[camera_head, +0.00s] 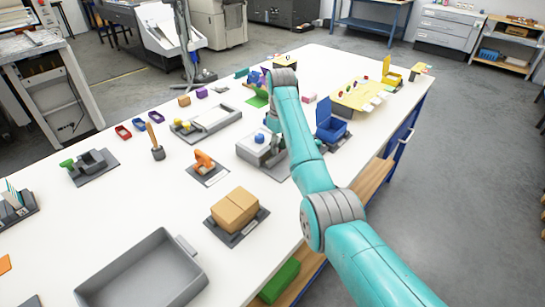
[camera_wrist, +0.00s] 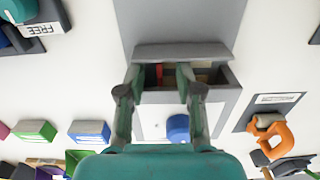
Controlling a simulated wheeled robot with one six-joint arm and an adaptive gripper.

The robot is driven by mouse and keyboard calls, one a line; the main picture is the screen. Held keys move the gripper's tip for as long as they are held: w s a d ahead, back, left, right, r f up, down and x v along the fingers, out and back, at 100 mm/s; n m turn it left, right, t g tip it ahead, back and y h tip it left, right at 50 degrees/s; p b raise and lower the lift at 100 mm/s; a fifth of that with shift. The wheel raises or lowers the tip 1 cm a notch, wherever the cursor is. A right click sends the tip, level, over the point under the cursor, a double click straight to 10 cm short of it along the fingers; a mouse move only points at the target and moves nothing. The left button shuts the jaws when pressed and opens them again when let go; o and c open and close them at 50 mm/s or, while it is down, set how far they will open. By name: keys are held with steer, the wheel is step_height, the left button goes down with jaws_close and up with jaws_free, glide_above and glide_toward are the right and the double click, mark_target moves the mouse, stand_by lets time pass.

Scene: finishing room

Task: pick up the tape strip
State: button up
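In the wrist view my gripper (camera_wrist: 158,90) is open, with its two fingers spread over the open compartment of a grey box (camera_wrist: 232,100). A narrow red piece (camera_wrist: 159,72) shows in that compartment between the fingers, with tan pieces beside it. I cannot tell whether any of these is the tape strip. A blue knob (camera_wrist: 178,128) sits on the box's pale top, close to the right finger. In the head view the same box (camera_head: 247,151) with its blue knob (camera_head: 259,138) is partly hidden by my arm, which also hides the gripper's fingers.
An orange tool (camera_head: 204,160) lies on a grey mat left of the box; it shows at right in the wrist view (camera_wrist: 270,138). A cardboard box (camera_head: 234,210), grey tray (camera_head: 145,275) and open blue box (camera_head: 331,122) stand nearby.

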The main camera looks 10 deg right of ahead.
steer(key=shift+f, duration=0.45)
jaws_close()
